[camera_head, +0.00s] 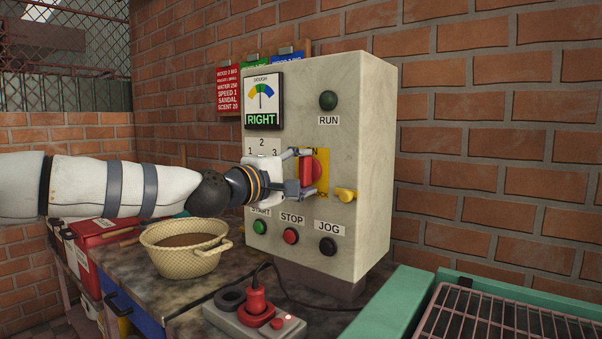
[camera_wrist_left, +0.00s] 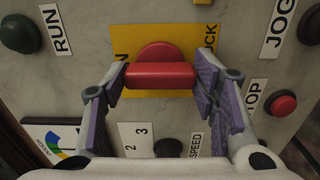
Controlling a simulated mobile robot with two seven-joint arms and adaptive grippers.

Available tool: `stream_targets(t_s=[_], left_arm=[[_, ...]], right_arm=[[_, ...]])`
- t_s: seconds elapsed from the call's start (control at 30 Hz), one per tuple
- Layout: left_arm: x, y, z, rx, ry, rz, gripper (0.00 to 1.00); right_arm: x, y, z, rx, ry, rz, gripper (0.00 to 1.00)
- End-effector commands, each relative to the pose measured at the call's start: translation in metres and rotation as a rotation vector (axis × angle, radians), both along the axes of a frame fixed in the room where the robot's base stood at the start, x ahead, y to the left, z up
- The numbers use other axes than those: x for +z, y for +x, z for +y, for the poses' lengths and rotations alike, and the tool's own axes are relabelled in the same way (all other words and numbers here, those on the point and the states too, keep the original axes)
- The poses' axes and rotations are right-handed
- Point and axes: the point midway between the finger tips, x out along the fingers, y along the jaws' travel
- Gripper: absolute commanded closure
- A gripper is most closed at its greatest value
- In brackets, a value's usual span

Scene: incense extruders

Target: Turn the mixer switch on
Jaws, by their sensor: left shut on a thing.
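The grey control box (camera_head: 365,120) carries a red rotary switch (camera_head: 322,166) on a yellow plate (camera_head: 312,153), partly hidden by my left gripper. In the left wrist view the switch's red handle (camera_wrist_left: 160,75) lies level across the plate (camera_wrist_left: 122,42), whose lettering is partly covered. My left gripper (camera_head: 306,172) is shut on this handle, one finger at each end; the fingers also show in the left wrist view (camera_wrist_left: 160,82). In the head view the handle stands roughly upright. The RUN lamp (camera_head: 328,100) looks dark green and unlit. My right gripper is not in view.
A yellow knob (camera_head: 346,195) sits beside the plate. START (camera_head: 260,227), STOP (camera_head: 290,236) and JOG (camera_head: 328,246) buttons are below. A dough gauge (camera_head: 262,98) reads RIGHT. A basket (camera_head: 185,260) and a socket block with a red plug (camera_head: 256,301) stand on the bench.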

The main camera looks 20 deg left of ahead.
Motion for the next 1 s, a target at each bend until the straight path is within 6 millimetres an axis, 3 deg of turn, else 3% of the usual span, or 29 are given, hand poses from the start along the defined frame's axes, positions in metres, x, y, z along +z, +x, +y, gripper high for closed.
stream_targets(t_s=[0.03,0.1,0.13,0.47,0.57,0.8,1.0], left_arm=[[0.000,0.000,0.001,0.001,0.003,-0.002,0.45],[0.000,0.000,0.001,0.001,0.002,-0.002,0.29],[0.000,0.000,0.000,0.001,0.002,-0.002,0.27],[0.001,-0.004,0.002,0.000,0.000,-0.001,0.27],[0.002,-0.021,0.008,-0.001,-0.003,-0.001,0.27],[0.002,-0.082,0.031,0.001,-0.002,-0.003,0.27],[0.001,-0.110,0.040,0.001,0.000,-0.002,0.27]], right_arm=[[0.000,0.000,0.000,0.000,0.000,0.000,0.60],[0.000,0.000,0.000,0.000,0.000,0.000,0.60],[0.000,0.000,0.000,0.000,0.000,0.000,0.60],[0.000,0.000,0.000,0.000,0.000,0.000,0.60],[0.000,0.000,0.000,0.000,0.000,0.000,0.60],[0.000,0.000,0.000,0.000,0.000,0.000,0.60],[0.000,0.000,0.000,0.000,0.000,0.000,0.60]])
